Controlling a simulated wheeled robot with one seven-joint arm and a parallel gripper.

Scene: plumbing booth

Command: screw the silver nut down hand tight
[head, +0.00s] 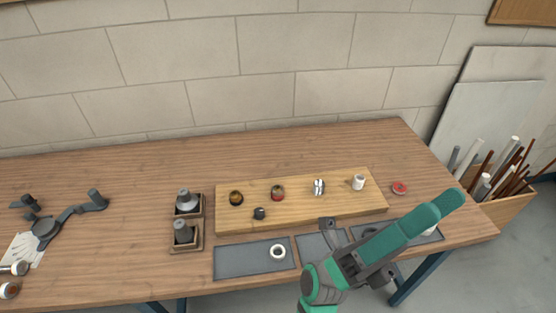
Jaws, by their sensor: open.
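The silver nut (319,186) shows as a small bright metal piece on the wooden board (290,221), right of the middle. It is too small to tell its thread or how it sits on its fitting. My gripper (356,256) is open, at the front of the bench, below and right of the nut in the picture. It is apart from the nut, and I see nothing held between its fingers. My green arm partly hides the grey mats at the front.
The board also bears a brass-coloured fitting (236,198), a red-ringed fitting (277,192), a black piece (260,213) and a white cylinder (358,182). A white ring (278,252) lies on a grey mat (233,263). A red disc (400,188) lies right of the board. The bench behind is clear.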

